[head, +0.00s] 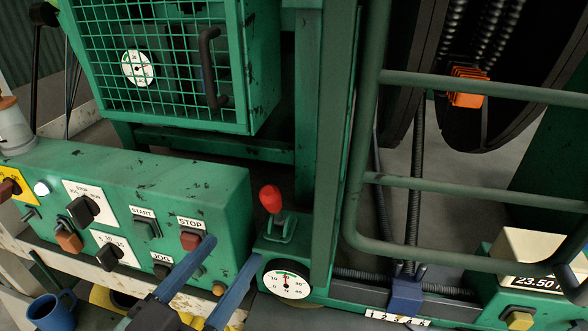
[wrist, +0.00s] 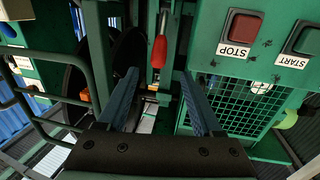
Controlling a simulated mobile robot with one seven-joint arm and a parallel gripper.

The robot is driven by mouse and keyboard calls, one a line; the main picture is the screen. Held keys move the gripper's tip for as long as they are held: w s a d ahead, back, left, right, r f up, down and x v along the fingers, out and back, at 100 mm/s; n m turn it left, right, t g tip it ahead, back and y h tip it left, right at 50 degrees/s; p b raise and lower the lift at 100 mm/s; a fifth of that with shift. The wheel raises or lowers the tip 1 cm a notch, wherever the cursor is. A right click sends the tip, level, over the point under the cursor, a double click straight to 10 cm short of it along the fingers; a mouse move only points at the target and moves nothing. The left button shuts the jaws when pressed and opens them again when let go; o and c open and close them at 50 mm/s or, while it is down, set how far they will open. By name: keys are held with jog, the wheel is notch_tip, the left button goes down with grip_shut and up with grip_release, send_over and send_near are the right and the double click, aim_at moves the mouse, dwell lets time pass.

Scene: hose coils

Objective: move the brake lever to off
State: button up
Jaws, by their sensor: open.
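The brake lever appears to be the red-knobbed lever (head: 271,198) on a small green housing right of the control panel. Its knob stands roughly upright in the head view, and no on or off marking is readable beside it. In the wrist view the red knob (wrist: 158,50) shows just beyond the fingertips, in line with the gap between them. My gripper (head: 234,250) has two blue fingers, spread apart and empty. In the head view the fingers are in front of and below the knob. In the wrist view my gripper (wrist: 157,76) does not visibly touch the lever.
The green control panel (head: 130,180) with STOP, START and JOG controls lies left of the lever. A round gauge (head: 286,282) sits below it. A green post (head: 335,150) and tubular guard rail (head: 480,188) stand close right. A mesh cage (head: 165,60) is behind.

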aim_at(266, 205)
jog(key=p+x, duration=0.1)
jog(key=x, duration=0.2)
jog(key=p+x, duration=0.2)
jog(key=x, duration=0.2)
jog(key=p+x, duration=0.2)
jog(key=x, duration=0.2)
jog(key=shift+w+d+r, duration=0.15)
jog(key=shift+w+r, duration=0.05)
jog(key=shift+r, duration=0.05)
jog(key=shift+w+d+f, duration=0.15)
jog(key=shift+w, duration=0.2)
jog(key=shift+c, duration=0.3)
grip_shut()
dwell(0.4)
